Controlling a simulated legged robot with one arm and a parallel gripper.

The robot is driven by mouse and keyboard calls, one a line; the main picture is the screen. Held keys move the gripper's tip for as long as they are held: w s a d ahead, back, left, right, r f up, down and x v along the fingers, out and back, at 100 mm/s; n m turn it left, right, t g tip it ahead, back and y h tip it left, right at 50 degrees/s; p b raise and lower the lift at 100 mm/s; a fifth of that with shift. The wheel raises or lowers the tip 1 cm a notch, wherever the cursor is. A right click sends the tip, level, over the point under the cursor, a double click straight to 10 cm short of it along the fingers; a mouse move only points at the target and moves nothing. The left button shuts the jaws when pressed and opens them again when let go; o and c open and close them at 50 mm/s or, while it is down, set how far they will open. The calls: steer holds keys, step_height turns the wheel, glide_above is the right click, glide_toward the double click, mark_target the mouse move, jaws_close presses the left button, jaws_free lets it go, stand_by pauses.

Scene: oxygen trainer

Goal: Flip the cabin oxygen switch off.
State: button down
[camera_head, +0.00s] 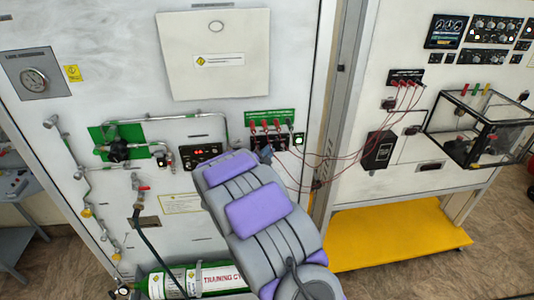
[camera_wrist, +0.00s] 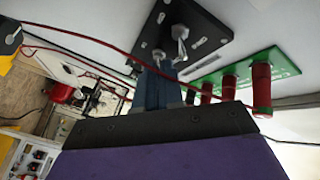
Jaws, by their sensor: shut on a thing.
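A black switch panel (camera_wrist: 195,30) with metal toggle switches fills the top middle of the wrist view. One toggle (camera_wrist: 180,34) shows clear of the fingers, and another (camera_wrist: 158,55) is at the fingertips. Which one is the cabin oxygen switch cannot be read. My gripper (camera_wrist: 165,74) reaches up to the panel with its blue-grey fingers together at the lower toggle. The contact is partly hidden. In the head view my gripper (camera_head: 265,154) is at the black panel (camera_head: 284,143) below a green label strip, and my arm covers part of that panel.
Red handles (camera_wrist: 261,88) on a green strip stand close right of the fingers. Thin red cables (camera_head: 345,152) run from there to the right-hand panel. A clear case (camera_head: 480,125) stands at the right.

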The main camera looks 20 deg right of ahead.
step_height(320, 180, down, 3)
steer(key=m+t+h+b, duration=0.1)
steer(key=h+b, duration=0.1)
steer(key=b, duration=0.4)
steer(key=m+h+b, duration=0.1)
steer(key=m+b, duration=0.1)
steer(key=b, duration=0.3)
steer(key=shift+r+t+h+b, duration=0.2)
steer(key=shift+t+h+b, duration=0.2)
steer(key=m+h+b, duration=0.1)
steer(key=b, duration=0.1)
steer(key=m+h+b, duration=0.2)
steer(key=f+m+g+h+b, duration=0.1)
steer(key=m+h+b, duration=0.1)
steer(key=shift+w+d+b, duration=0.2)
steer(key=shift+w+b, duration=0.1)
steer(key=shift+b, duration=0.05)
steer(key=shift+r+m+h, duration=0.1)
steer(key=shift+m+h, duration=0.2)
steer(key=shift+m, duration=0.2)
steer(key=c, duration=1.3)
jaws_free()
steer(key=shift+o, duration=0.2)
